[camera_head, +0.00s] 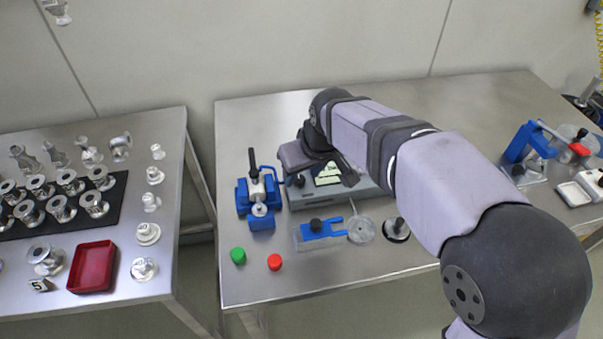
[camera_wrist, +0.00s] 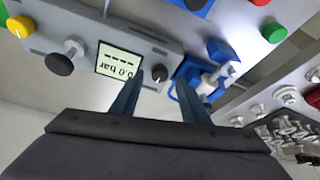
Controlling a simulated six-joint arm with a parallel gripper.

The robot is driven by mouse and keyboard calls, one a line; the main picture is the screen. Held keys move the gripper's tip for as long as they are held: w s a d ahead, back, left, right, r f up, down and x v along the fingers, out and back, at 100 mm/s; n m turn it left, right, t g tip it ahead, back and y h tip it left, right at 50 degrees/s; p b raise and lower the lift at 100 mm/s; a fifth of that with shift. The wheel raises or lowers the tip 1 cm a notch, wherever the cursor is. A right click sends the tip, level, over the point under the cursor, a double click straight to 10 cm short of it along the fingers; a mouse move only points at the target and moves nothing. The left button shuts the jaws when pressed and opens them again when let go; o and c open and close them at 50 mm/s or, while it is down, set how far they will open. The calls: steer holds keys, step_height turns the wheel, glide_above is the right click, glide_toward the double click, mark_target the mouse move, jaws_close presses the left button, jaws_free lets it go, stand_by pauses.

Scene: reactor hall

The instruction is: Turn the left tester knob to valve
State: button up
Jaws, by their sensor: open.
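The tester (camera_head: 365,191) is a grey box on the table, partly hidden under my wrist in the head view. Its front panel (camera_wrist: 140,38) shows upside down in the wrist view, with a lit display (camera_wrist: 118,61) reading 0.0 bar and dashes. The left tester knob (camera_wrist: 160,73) is small and black, at the panel end beside the blue valve holder. My gripper (camera_wrist: 161,79) is open and empty, its fingertips on either side of this knob in the picture; contact cannot be told. In the head view the fingers are mostly hidden.
The blue valve holder (camera_head: 259,222) stands close left of the tester. A blue clamp plate (camera_head: 322,231), green cap (camera_head: 238,256) and red cap (camera_head: 274,262) lie in front. A larger black knob (camera_wrist: 59,64) and yellow button (camera_wrist: 20,26) sit at the panel's other end.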

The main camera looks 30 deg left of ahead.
mark_target(299, 182)
steer(key=shift+x, duration=1.1)
jaws_close()
